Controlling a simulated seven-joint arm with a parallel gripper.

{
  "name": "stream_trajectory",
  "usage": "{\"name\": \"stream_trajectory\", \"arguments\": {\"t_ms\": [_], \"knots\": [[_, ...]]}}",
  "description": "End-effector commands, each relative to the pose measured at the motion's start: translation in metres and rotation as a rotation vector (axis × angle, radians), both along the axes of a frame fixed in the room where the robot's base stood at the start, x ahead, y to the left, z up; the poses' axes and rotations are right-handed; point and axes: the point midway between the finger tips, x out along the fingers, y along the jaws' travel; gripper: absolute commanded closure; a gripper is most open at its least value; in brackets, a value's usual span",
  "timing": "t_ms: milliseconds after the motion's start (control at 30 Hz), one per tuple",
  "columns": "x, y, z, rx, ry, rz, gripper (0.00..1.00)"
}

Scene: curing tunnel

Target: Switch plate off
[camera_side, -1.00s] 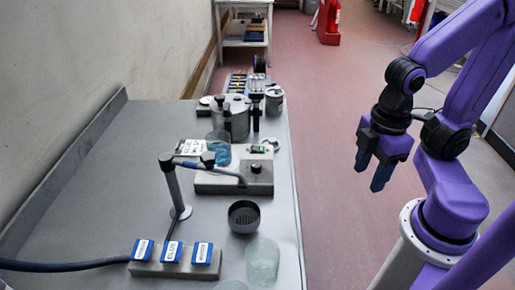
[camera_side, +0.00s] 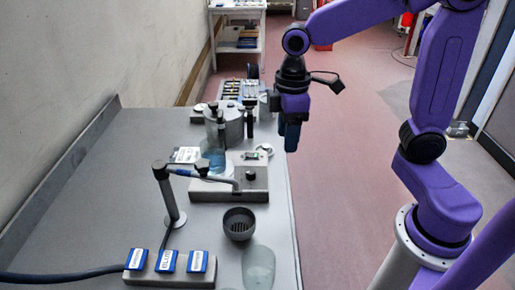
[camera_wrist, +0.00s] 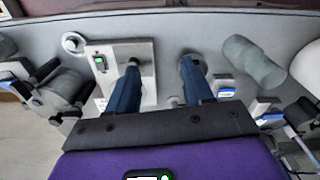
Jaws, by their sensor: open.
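The plate (camera_side: 226,190) is a grey box on the bench, with a dark knob (camera_side: 250,174) on it. A small green switch (camera_side: 254,155) shows at its back right, and a beaker of blue liquid (camera_side: 213,160) stands by its back left. In the wrist view the green switch (camera_wrist: 100,62) is on the pale plate (camera_wrist: 146,58), left of my fingers. My gripper (camera_side: 290,140) hangs fingers down near the bench's right edge, to the right of the plate and apart from it. In the wrist view my gripper (camera_wrist: 158,78) has its fingers spread with nothing between them; one partly covers the plate.
A stand with a jointed arm (camera_side: 171,195) rises left of the plate. A dark round cup (camera_side: 239,224), a clear glass (camera_side: 258,266) and a block with blue labels (camera_side: 168,268) are in front. Pots (camera_side: 231,125) stand behind. The bench's left side is clear.

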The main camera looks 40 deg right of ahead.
Motion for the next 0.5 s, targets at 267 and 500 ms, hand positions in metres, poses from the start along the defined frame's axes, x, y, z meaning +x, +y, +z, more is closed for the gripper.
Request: {"name": "stream_trajectory", "arguments": {"t_ms": [267, 500], "knots": [[0.088, -0.021, 0.006, -0.006, 0.005, -0.082, 0.49], [0.142, -0.053, 0.007, -0.008, 0.011, -0.136, 0.49]]}}
